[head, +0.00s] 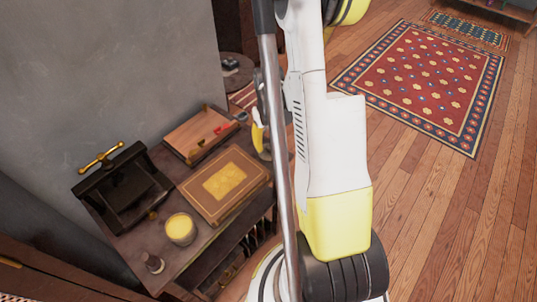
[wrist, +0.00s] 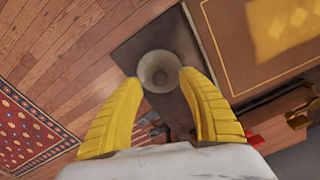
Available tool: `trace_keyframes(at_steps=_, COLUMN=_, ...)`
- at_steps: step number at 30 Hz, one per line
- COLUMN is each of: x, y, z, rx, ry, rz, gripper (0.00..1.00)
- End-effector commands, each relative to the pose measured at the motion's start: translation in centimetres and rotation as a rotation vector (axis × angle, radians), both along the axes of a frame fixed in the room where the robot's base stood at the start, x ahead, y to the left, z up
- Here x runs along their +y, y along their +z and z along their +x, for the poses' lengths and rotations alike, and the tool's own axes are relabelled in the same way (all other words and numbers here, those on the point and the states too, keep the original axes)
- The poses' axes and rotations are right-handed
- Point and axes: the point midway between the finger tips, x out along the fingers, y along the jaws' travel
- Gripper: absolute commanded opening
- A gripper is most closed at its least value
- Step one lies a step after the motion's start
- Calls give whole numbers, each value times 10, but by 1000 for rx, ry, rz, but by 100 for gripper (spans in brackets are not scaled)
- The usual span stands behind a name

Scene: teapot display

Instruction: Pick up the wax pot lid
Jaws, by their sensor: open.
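My gripper (wrist: 160,110) is open, with its two yellow fingers spread wide and nothing between their tips. One yellow finger shows in the head view (head: 258,138), by the right end of the desk, partly behind my arm. In the wrist view a small round, pale grey-beige piece (wrist: 158,70) with a darker hollow middle sits on the dark desk corner, just beyond and between the fingertips. I cannot tell for certain whether it is the wax pot lid. In the head view a round pot with a yellow top (head: 180,228) stands on the desk's near part.
A large brown book with a gold panel (head: 225,183) lies beside the pot. A wooden box (head: 200,132) with a red item is behind it. A black press with a brass handle (head: 125,185) and a small stamp (head: 152,262) are at left. Wooden floor is open at right.

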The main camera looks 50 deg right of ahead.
Motion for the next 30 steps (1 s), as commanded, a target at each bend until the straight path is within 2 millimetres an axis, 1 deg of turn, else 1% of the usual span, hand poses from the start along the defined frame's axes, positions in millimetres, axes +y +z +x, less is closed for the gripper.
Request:
trace_keyframes(at_steps=1, x=0, y=-14, z=1, rx=0, ry=0, rz=0, gripper=46)
trace_keyframes(at_steps=3, x=0, y=-23, z=0, rx=0, ry=0, rz=0, gripper=46)
trace_keyframes(at_steps=6, x=0, y=-27, z=0, rx=0, ry=0, rz=0, gripper=46)
trace_keyframes(at_steps=11, x=0, y=-25, z=0, rx=0, ry=0, rz=0, gripper=46)
trace_keyframes(at_steps=14, x=0, y=-25, z=0, rx=0, ry=0, rz=0, gripper=18)
trace_keyframes(at_steps=15, x=0, y=-25, z=0, rx=0, ry=0, rz=0, gripper=5)
trace_keyframes(at_steps=16, x=0, y=-25, z=0, rx=0, ry=0, rz=0, gripper=0)
trace_keyframes(at_steps=26, x=0, y=-25, z=0, rx=0, ry=0, rz=0, gripper=0)
trace_keyframes(at_steps=30, x=0, y=-21, z=0, rx=0, ry=0, rz=0, gripper=0)
